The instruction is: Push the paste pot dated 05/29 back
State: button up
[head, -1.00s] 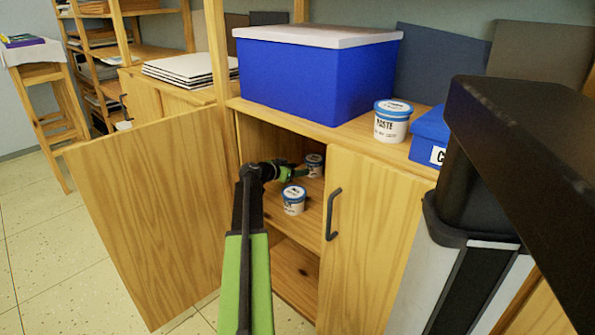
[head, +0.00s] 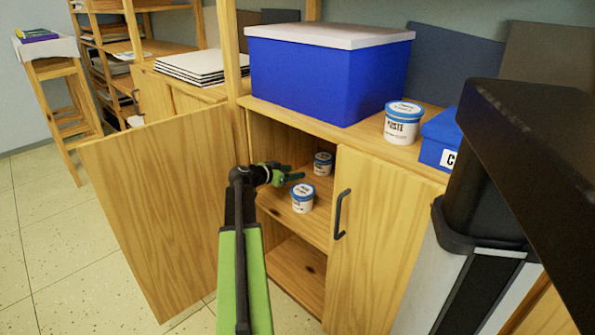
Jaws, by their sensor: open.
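Two small white paste pots with blue lids stand upright on the upper shelf (head: 321,224) inside the open cabinet. The nearer pot (head: 303,200) is closer to the shelf's front. The farther pot (head: 323,164) is deeper in and slightly right. A third, larger-looking pot labelled PASTE (head: 403,124) stands on the cabinet top. The dates are too small to read. My gripper (head: 294,173) is open and empty in the cabinet opening, left of the farther pot and above and behind the nearer one. It appears apart from both.
The left cabinet door (head: 165,210) is swung wide open. The right door (head: 378,240), with a dark handle (head: 341,214), is shut. A blue box with a white lid (head: 325,78) and a smaller blue box (head: 437,140) sit on top.

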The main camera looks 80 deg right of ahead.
jog(key=w+a, duration=0.8)
jog(key=a, duration=0.5)
jog(key=shift+w, duration=0.15)
dwell(0.4)
